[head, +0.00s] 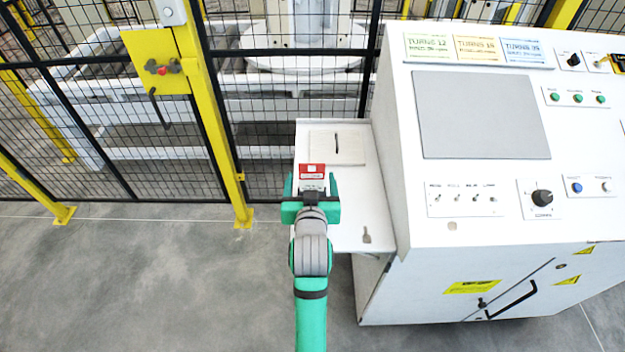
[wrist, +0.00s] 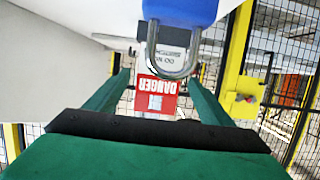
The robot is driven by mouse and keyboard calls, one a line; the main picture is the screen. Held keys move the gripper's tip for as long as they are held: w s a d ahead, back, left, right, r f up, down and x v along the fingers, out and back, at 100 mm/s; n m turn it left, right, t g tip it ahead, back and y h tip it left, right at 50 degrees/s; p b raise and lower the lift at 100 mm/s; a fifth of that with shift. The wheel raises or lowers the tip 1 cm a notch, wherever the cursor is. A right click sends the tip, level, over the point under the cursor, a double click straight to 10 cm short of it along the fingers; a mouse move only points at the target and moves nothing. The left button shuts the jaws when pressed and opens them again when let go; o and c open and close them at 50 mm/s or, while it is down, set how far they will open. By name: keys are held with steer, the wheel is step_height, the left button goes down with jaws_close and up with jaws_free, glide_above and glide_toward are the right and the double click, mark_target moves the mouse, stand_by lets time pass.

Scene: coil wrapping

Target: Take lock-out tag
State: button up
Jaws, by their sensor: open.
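The lock-out tag (head: 312,171), red and white, shows at the far end of my gripper, over the white side shelf (head: 350,215) of the console. In the wrist view the tag (wrist: 157,95) reads "DANGER" upside down and lies between my fingers. A blue padlock (wrist: 180,10) with a steel shackle hangs in front of it in that view; the shackle overlaps the tag's upper part. I cannot tell whether they are joined. My gripper (head: 311,184) is open, with a green finger on each side of the tag. Gaps show between tag and fingers in the wrist view.
The white console (head: 470,195) with switches and labels stands close on the right. A slotted plate (head: 322,150) lies at the shelf's back. A mesh fence with a yellow post (head: 212,120) stands behind and left. The floor at left is clear.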

steer(key=shift+x, duration=2.95)
steer(key=shift+d+f, duration=0.1)
steer(key=c, duration=1.1)
